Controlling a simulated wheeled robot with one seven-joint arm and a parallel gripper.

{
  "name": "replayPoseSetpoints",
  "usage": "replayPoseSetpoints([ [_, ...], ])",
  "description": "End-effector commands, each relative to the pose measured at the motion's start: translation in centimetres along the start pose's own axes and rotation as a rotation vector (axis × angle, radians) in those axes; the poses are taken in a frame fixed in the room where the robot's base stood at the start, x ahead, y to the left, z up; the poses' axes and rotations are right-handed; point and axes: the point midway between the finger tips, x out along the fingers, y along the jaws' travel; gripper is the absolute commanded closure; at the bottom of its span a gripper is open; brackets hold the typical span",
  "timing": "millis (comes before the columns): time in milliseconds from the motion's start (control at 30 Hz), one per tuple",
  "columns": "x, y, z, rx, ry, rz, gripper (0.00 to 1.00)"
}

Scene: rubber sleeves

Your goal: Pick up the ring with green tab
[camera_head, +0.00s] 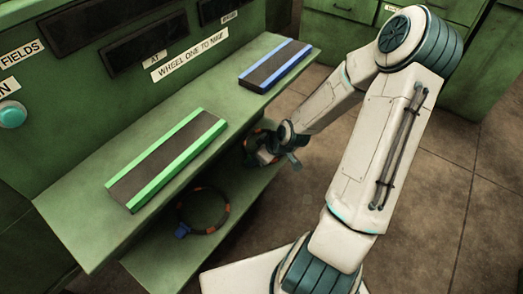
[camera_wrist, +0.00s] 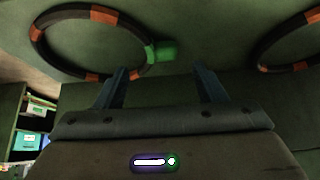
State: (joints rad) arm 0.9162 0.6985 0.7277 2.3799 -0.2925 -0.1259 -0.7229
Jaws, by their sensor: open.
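The ring with green tab shows in the wrist view as a dark ring (camera_wrist: 42,43) with orange bands. Its green tab (camera_wrist: 165,50) points to the right. My gripper (camera_wrist: 160,78) is open, with one finger on each side of the tab's line. The tab lies just beyond the fingertips, and nothing is held. In the head view my gripper (camera_head: 268,150) is at the far end of the lower shelf and largely hides a ring there; its tab is not clear.
A ring with a blue tab (camera_head: 228,210) lies on the lower shelf (camera_head: 165,262). Another banded ring (camera_wrist: 262,52) shows in the wrist view. The upper shelf (camera_head: 85,215) overhangs and carries a green-edged strip (camera_head: 165,160) and a blue-edged strip (camera_head: 275,66). Open floor lies to the right.

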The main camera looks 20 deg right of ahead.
Motion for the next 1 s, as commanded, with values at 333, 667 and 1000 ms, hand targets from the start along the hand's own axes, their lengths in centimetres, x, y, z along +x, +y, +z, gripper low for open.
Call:
replayPoseSetpoints([
  [333,4.4,-0.3,-0.2,-0.002,0.000,-0.002,0.36],
  [667,5.0,-0.3,-0.3,0.000,0.000,0.000,0.36],
  [1000,5.0,-0.3,-0.3,0.000,0.000,0.000,0.86],
])
